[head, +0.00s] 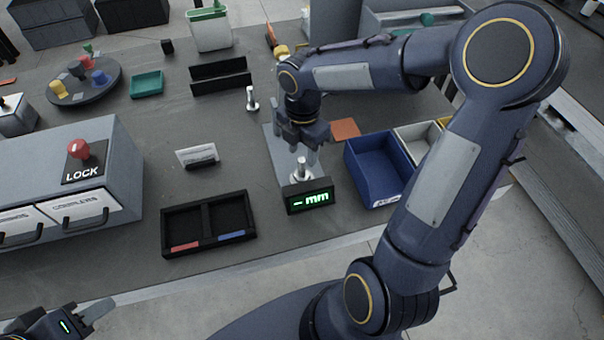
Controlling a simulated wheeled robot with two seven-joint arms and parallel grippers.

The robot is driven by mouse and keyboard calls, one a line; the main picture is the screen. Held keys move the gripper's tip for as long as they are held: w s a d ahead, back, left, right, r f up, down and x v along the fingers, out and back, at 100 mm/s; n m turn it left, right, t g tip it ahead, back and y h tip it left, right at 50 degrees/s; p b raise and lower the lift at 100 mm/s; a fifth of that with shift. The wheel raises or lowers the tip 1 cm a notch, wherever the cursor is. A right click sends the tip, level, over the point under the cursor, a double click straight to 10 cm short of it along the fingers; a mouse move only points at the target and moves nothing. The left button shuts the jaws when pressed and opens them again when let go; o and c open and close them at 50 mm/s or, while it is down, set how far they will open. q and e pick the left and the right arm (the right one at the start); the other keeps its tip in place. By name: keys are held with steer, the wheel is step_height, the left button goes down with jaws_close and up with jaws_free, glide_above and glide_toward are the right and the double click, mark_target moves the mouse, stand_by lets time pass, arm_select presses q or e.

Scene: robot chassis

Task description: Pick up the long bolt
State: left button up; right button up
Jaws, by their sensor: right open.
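A silver bolt (301,171) stands upright at the measuring device, just behind its green "- mm" display (309,196). My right gripper (302,150) is directly above this bolt, pointing down and open, with its fingers near the bolt's top. I cannot tell whether they touch it. A second silver bolt (252,101) stands upright on the table, farther back and left. I cannot tell from this view which bolt is longer. My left gripper (95,312) is at the bottom left corner, partly cut off, away from both bolts; its opening is unclear.
A black two-compartment tray (167,232) with red and blue labels lies left of the display. A blue bin (375,172) stands close to its right. Black rails (220,70) lie farther back.

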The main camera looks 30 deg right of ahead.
mark_target(302, 160)
step_height(302, 160, down, 5)
steer(key=shift+s+a+f, duration=0.1)
steer(key=shift+a, duration=0.05)
jaws_close()
